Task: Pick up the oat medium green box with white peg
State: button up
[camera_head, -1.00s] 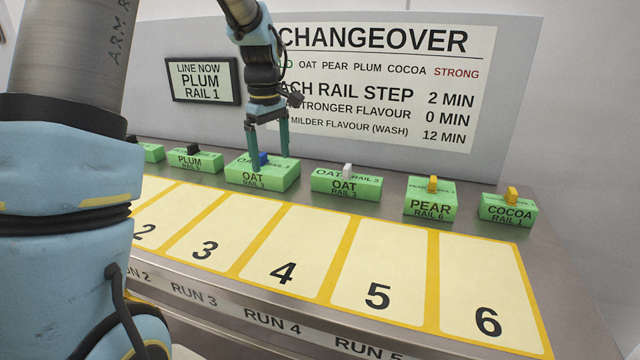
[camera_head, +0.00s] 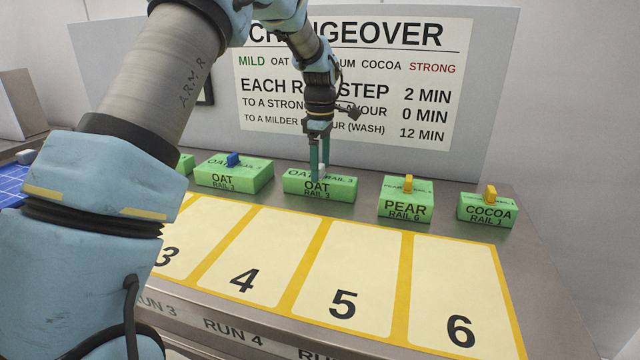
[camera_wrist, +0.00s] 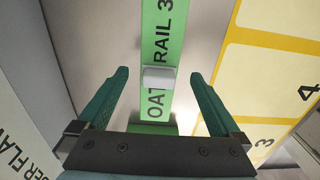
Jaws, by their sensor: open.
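The green OAT box with a white peg (camera_head: 319,185) stands on the steel counter behind the card row, marked OAT RAIL 3. In the wrist view the same box (camera_wrist: 157,100) lies lengthwise between my fingers, with its white peg (camera_wrist: 158,78) in the middle of its top. My gripper (camera_head: 319,172) is open over this box, pointing down. Its two fingers (camera_wrist: 157,88) stand on either side of the peg, apart from it, with gaps showing. In the head view the fingers partly hide the peg, and I cannot tell how far above the box top the fingertips are.
A larger OAT box with a blue peg (camera_head: 234,174) stands to the left. The PEAR box (camera_head: 405,202) and COCOA box (camera_head: 487,211), both yellow-pegged, stand to the right. Numbered cards (camera_head: 345,265) lie in front. The CHANGEOVER sign board (camera_head: 450,100) rises behind.

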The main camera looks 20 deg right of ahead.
aim_at(320, 179)
notch_tip(320, 179, down, 5)
jog(key=shift+w+a+r+p, duration=0.1)
jog(key=shift+p, duration=0.65)
jog(key=c, duration=1.5)
grip_shut()
jog(key=shift+r, duration=0.2)
